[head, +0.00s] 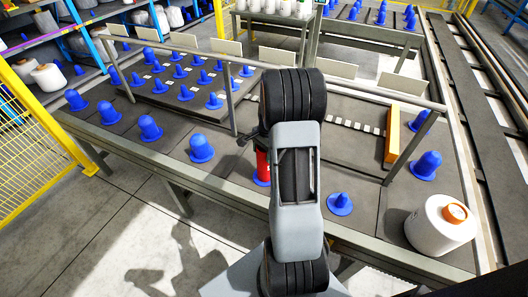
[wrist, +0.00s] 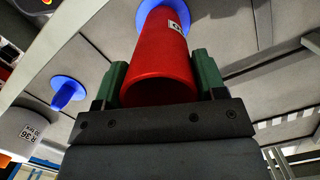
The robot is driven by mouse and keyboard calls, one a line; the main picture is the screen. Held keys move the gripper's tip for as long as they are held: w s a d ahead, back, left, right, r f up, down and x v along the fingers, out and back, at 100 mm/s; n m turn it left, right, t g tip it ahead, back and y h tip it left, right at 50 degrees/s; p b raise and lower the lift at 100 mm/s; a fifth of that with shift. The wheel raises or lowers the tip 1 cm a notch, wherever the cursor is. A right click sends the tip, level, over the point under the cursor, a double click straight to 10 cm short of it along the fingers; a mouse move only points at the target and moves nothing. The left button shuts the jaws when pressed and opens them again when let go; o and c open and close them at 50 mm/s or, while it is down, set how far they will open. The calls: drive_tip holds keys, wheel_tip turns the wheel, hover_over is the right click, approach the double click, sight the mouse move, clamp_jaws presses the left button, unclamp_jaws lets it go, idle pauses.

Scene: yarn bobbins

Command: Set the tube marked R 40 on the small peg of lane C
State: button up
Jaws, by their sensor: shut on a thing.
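A red tube (head: 262,167) stands over the front row of blue pegs, partly hidden behind my arm in the head view. In the wrist view the red tube (wrist: 162,62) sits between the green fingers of my gripper (wrist: 160,85), which is shut on it. Its far end meets a blue peg base (wrist: 190,10); I cannot tell whether it is fully seated. A white label on the tube is only partly readable, showing a 4. A free blue peg (head: 340,203) stands to the right of my arm; it may be the blue peg (wrist: 67,92) in the wrist view.
A white bobbin (head: 440,226) with an orange core stands at the table's right end; its R 36 label (wrist: 28,132) shows in the wrist view. A metal rail (head: 350,92) crosses above the table. A yellow-orange block (head: 391,135) and several small blue pegs (head: 185,93) lie behind.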

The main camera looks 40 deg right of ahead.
drive_tip(key=o, duration=1.2)
drive_tip(key=r, duration=0.4)
drive_tip(key=d+r+p, duration=0.1)
drive_tip(key=r, duration=0.4)
drive_tip(key=d+r, duration=0.1)
drive_tip(key=r, duration=0.3)
drive_tip(key=shift+r, duration=0.25)
drive_tip(key=shift+w, duration=0.1)
drive_tip(key=s+a+r+n+t+p, duration=0.1)
drive_tip(key=s+a+r+n+p, duration=0.1)
drive_tip(key=a, duration=0.5)
drive_tip(key=s+a+r+n+t+h+p, duration=0.1)
drive_tip(key=s+a+r+n+p, duration=0.1)
drive_tip(key=s+a+r+n, duration=0.3)
drive_tip(key=s+a+r+n+t+p, duration=0.1)
drive_tip(key=s+a+r+n+p, duration=0.2)
drive_tip(key=a+n, duration=0.6)
drive_tip(key=shift+s+a+r+n+t+h, duration=0.2)
drive_tip(key=shift+s+a, duration=0.25)
drive_tip(key=shift+s, duration=0.2)
drive_tip(key=shift+s+a+r+n+t+h, duration=0.2)
drive_tip(key=shift+s+a, duration=0.2)
drive_tip(key=shift+s, duration=0.25)
